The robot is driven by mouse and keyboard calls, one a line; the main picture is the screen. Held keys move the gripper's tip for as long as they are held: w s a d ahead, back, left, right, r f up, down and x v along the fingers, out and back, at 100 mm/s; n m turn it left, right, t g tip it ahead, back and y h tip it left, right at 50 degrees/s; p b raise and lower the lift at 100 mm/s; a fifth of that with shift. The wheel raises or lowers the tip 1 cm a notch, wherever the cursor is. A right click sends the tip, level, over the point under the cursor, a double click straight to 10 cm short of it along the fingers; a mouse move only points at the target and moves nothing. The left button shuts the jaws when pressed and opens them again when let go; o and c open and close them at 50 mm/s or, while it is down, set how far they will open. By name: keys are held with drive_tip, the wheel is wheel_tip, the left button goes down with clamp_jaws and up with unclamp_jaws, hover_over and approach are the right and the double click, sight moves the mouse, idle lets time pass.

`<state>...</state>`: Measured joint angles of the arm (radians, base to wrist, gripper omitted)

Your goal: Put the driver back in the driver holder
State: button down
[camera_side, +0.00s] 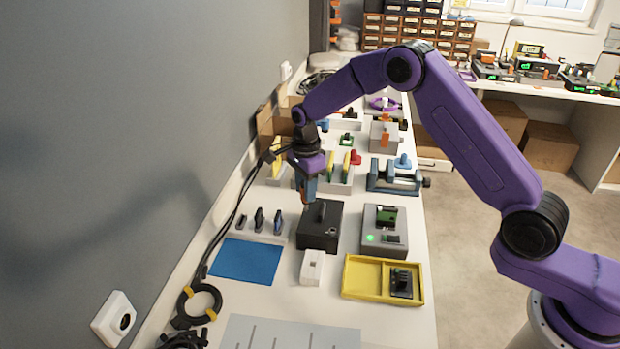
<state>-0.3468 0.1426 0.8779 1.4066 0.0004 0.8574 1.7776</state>
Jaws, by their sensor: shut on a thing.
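My gripper (306,181) is above the bench, just behind and left of a black box, and points down. The black box (318,239) has a dark upright part on top. I cannot tell for certain which of these two is the driver holder.
A blue mat (246,261), a small white block (312,267) and a yellow tray (353,285) lie in front. A grey device with a green light (384,243) stands right of the black box. A blue vise-like fixture (380,178) is behind. Cables run along the wall.

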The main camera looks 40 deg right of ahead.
drive_tip(key=s+a+f, duration=0.1)
drive_tip(key=s+a, duration=0.4)
drive_tip(key=s, duration=0.5)
drive_tip(key=shift+s+a+f, duration=0.1)
drive_tip(key=shift+f, duration=1.1)
drive_tip(key=shift+s+f, duration=0.1)
drive_tip(key=shift+f, duration=1.1)
drive_tip(key=shift+f, duration=1.95)
drive_tip(key=c, duration=0.8)
unclamp_jaws()
drive_tip(key=shift+o, duration=0.2)
drive_tip(key=shift+r, duration=0.1)
wheel_tip(320, 180, up, 17)
drive_tip(key=shift+r, duration=0.15)
